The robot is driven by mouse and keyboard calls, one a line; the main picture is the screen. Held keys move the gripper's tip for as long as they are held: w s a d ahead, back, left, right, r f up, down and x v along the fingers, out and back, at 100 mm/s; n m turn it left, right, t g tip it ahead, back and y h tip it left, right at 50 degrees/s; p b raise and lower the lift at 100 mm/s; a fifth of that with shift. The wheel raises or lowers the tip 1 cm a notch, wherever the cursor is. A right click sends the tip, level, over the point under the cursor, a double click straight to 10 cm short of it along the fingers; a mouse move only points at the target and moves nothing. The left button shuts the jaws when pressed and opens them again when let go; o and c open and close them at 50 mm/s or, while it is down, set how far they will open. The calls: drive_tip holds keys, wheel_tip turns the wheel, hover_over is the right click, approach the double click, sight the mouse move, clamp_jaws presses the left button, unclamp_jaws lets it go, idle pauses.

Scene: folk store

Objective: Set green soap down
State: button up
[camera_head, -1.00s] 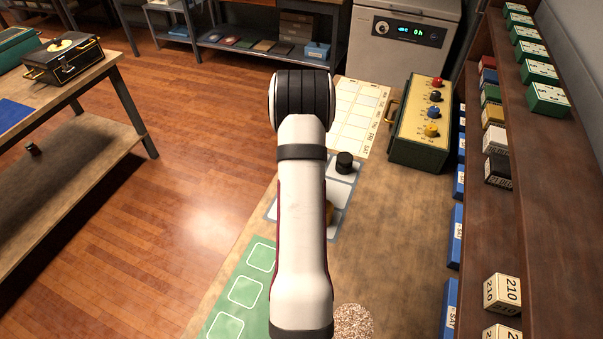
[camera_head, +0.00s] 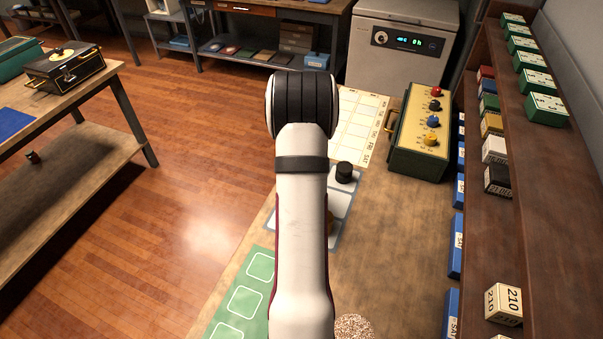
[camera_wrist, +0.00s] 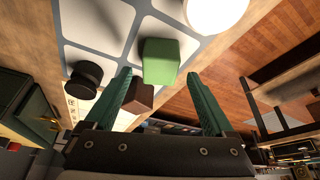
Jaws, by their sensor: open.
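The green soap (camera_wrist: 160,62) is a plain light green block in the wrist view. It rests on a white-squared mat with grey-blue lines (camera_wrist: 88,22), apparently within one square. My gripper (camera_wrist: 158,76) is open, with one dark green finger on each side of the soap near the fingertips. A gap shows between the soap and each finger. In the head view my arm hides the gripper and the soap; part of the mat (camera_head: 341,206) shows at the right of the arm.
A black round piece (camera_wrist: 85,78), a brown block (camera_wrist: 140,97) and a white round item (camera_wrist: 216,10) are near the soap. The black piece also shows in the head view (camera_head: 344,172). A knobbed green box (camera_head: 420,130) stands behind right, beside a loaded shelf (camera_head: 540,210).

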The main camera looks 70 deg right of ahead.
drive_tip(key=v, duration=0.9)
drive_tip(key=w+a+r+n+y, duration=0.1)
drive_tip(key=w+a+r, duration=0.2)
drive_tip(key=a, duration=0.5)
drive_tip(key=w+a+r+n+y, duration=0.1)
drive_tip(key=w+a+r+n, duration=0.15)
drive_tip(key=a, duration=0.65)
drive_tip(key=w+a+r+n+y, duration=0.15)
drive_tip(key=w+a, duration=0.25)
drive_tip(key=a, duration=0.4)
drive_tip(key=s+a+r+n+g+y, duration=0.1)
drive_tip(key=s+a, duration=0.5)
drive_tip(key=a, duration=0.4)
drive_tip(key=s+a+r+n+g+y, duration=0.1)
drive_tip(key=s+a+n, duration=0.1)
drive_tip(key=s+a, duration=0.5)
drive_tip(key=a, duration=0.4)
drive_tip(key=shift+s+r, duration=0.15)
drive_tip(key=shift+s, duration=0.05)
